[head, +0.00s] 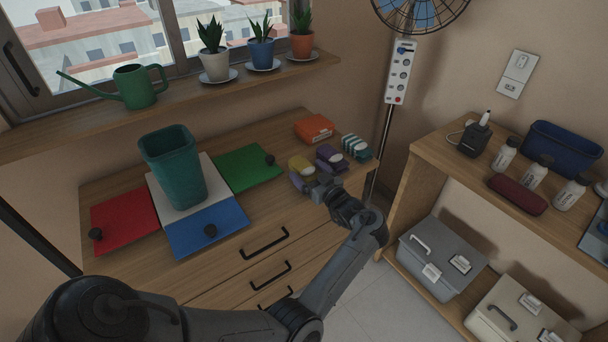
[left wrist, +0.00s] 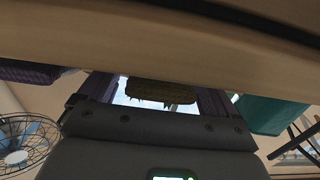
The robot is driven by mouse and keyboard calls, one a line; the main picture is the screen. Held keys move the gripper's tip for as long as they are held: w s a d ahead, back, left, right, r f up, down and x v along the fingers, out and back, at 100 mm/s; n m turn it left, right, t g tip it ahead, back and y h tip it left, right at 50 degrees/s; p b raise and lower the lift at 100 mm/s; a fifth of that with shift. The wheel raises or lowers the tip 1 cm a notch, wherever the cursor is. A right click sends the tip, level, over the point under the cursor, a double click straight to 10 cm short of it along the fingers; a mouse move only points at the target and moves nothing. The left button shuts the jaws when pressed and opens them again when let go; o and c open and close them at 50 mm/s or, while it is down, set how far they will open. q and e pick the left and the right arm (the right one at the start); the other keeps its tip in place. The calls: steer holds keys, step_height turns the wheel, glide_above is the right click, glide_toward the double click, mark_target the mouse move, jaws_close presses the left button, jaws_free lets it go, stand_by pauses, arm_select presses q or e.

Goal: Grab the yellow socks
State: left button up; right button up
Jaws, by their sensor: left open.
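The yellow socks (head: 301,167) are a small folded bundle with a pale patch, on the wooden dresser top near its front right. In the left wrist view, whose picture is upside down, the yellow socks (left wrist: 160,92) show as a dark yellowish block between the two fingers. My left gripper (head: 309,186) is open, at the front edge of the dresser, just on the near side of the socks. Its fingers (left wrist: 155,95) stand apart on either side of the socks in the wrist view. I cannot tell whether they touch them. My right gripper is not in view.
Purple socks (head: 329,156) lie close right of the yellow ones, then striped teal-white socks (head: 355,147). An orange folded item (head: 314,128) lies behind. A teal bin (head: 172,165) stands among red, blue and green panels to the left. A shelf (head: 421,185) stands right.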

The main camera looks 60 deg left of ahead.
arm_select(q)
steer(key=shift+a, duration=1.15)
steer(key=shift+d, duration=0.1)
steer(key=c, duration=1.1)
steer(key=shift+o, duration=0.2)
steer(key=shift+r, duration=0.15)
